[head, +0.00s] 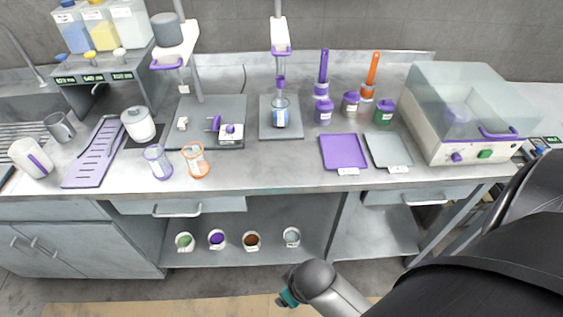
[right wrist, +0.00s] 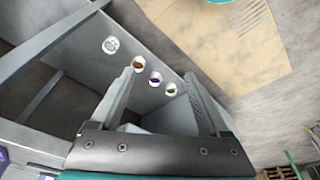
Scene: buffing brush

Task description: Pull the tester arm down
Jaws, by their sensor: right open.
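Two upright stands with purple-handled heads are at the back of the counter in the head view. The left stand's arm (head: 176,48) is raised over a grey base (head: 215,107) with a small purple-and-white fixture (head: 228,129). The other stand's head (head: 280,38) hangs high above a small plate with a clear beaker (head: 280,113). I cannot tell which one is the tester arm. My right gripper (right wrist: 160,75) is open and empty in the right wrist view, below the counter and away from both stands. In the head view its fingers are not clear. My left gripper is not in view.
Several cups stand on the lower shelf (head: 265,220), including a green one (head: 184,242). A purple tray (head: 344,153), a grey tray (head: 388,150) and a clear-lidded machine (head: 465,110) fill the right. Clear jars (head: 158,162) stand near the front edge.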

